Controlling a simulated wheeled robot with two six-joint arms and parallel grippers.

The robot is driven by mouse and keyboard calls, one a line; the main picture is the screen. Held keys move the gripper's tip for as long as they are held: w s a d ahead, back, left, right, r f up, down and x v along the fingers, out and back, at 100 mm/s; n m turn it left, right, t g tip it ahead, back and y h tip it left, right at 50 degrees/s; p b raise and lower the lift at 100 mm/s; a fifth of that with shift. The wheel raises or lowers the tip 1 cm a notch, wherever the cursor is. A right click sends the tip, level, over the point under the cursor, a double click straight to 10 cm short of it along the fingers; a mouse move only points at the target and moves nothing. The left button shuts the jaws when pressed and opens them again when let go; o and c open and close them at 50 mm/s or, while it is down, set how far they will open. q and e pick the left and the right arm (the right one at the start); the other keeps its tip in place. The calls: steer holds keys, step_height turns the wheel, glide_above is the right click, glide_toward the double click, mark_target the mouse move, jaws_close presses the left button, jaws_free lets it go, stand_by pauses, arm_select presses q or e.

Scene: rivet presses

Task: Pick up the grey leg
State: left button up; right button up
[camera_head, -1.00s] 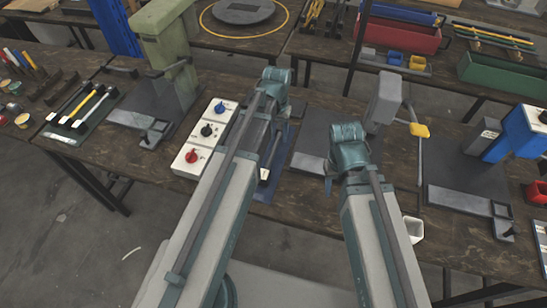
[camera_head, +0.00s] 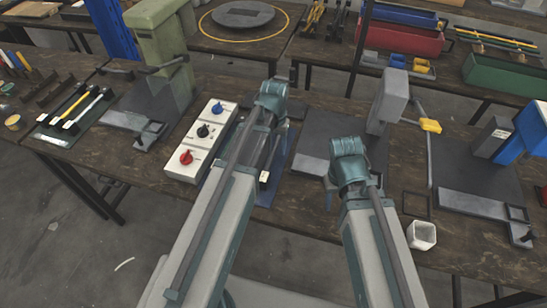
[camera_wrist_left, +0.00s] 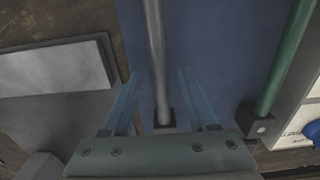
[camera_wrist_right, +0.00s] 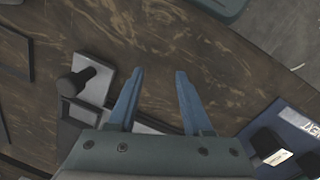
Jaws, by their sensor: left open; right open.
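The grey leg (camera_wrist_left: 157,50) is a thin round rod over a blue mat (camera_wrist_left: 220,60) in the left wrist view. Its near end sits in a small black block. My left gripper (camera_wrist_left: 160,74) is open, with one finger on each side of the leg in that view; I cannot tell whether they reach its height. In the head view my left arm hides the leg, and only the edge of the mat (camera_head: 268,192) shows. My right gripper (camera_wrist_right: 160,72) is open and empty above the wooden table, near a grey metal fixture.
A green rod (camera_wrist_left: 288,55) lies on the mat, right of the grey leg. A control box (camera_head: 204,133) with several knobs stands left of my left arm. A white cup (camera_head: 422,236) is right of my right arm. Presses (camera_head: 388,98) stand along the table.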

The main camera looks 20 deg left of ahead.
mark_target(275, 148)
arm_select(q)
jaws_close()
steer(key=shift+r, duration=0.1)
arm_select(e)
steer(key=shift+r, duration=0.15)
stand_by(0.3)
arm_select(q)
steer(key=shift+r+p, duration=0.45)
steer(key=shift+p, duration=0.15)
arm_select(e)
steer(key=shift+r, duration=0.45)
arm_select(q)
step_height(275, 148, up, 3)
steer(key=p, duration=0.2)
steer(key=shift+f+p, duration=0.1)
steer(key=shift+p, duration=0.25)
arm_select(e)
step_height(275, 148, up, 3)
steer(key=shift+f, duration=0.15)
arm_select(q)
steer(key=s+d+r+p, duration=0.1)
steer(key=s+d, duration=0.7)
steer(key=d, duration=0.5)
steer(key=shift+s+d, duration=0.15)
steer(key=shift+d, duration=0.15)
arm_select(e)
steer(key=shift+r, duration=0.6)
arm_select(q)
steer(key=shift+r, duration=0.1)
